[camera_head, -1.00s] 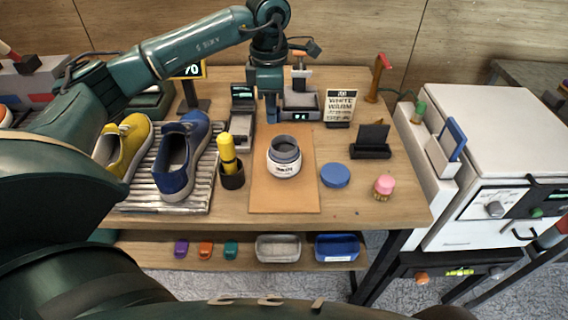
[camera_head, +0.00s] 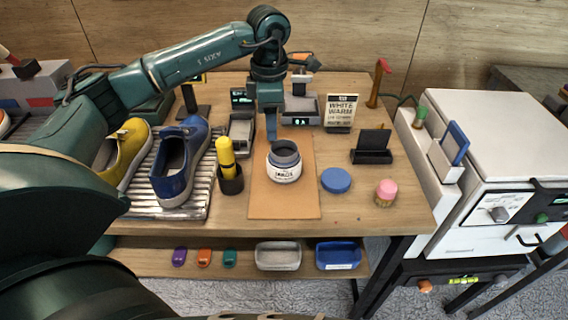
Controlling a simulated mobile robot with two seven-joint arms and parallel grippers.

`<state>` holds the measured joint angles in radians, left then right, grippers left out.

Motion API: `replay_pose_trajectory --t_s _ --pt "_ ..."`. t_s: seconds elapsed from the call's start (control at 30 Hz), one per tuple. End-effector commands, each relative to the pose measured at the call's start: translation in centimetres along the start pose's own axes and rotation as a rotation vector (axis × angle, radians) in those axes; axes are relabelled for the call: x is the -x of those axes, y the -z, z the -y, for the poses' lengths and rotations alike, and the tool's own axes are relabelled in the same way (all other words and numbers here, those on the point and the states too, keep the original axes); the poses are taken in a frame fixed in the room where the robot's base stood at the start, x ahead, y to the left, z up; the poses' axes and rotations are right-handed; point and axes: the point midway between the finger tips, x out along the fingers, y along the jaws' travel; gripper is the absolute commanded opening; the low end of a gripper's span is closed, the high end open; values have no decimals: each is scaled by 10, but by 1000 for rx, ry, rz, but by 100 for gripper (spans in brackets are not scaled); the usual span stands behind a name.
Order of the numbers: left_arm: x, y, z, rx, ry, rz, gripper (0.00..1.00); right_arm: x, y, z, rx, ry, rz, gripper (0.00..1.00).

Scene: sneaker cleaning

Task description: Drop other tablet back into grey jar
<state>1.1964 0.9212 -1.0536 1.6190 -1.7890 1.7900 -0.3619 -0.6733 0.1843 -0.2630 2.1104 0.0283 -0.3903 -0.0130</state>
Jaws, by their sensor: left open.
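The grey jar (camera_head: 284,168) stands upright and uncapped on the tan mat (camera_head: 266,205); it has a white label band and a dark opening. My left gripper (camera_head: 271,128) points down just behind the jar's rim, at the far part of the mat. It is open, its fingers look narrow from here, and I see nothing between them. No tablet can be made out clearly; the jar's inside is too dark to read. A round blue lid (camera_head: 336,180) lies right of the mat. My right gripper is not in view.
A small scale (camera_head: 301,110) and a white-warm sign (camera_head: 341,112) stand behind. A pink-topped jar (camera_head: 386,193) is at right.

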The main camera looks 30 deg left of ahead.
Motion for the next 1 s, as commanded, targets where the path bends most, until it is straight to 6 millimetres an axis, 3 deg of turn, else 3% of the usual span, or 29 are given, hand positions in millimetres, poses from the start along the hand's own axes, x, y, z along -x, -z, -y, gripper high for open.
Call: replay_pose_trajectory --t_s 0.23,0.7,1.0 --pt "19 -1 -1 0 -2 4 44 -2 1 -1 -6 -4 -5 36" --pt "118 0 0 1 -3 1 44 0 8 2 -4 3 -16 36" --pt "132 0 0 1 0 0 44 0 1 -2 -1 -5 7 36"
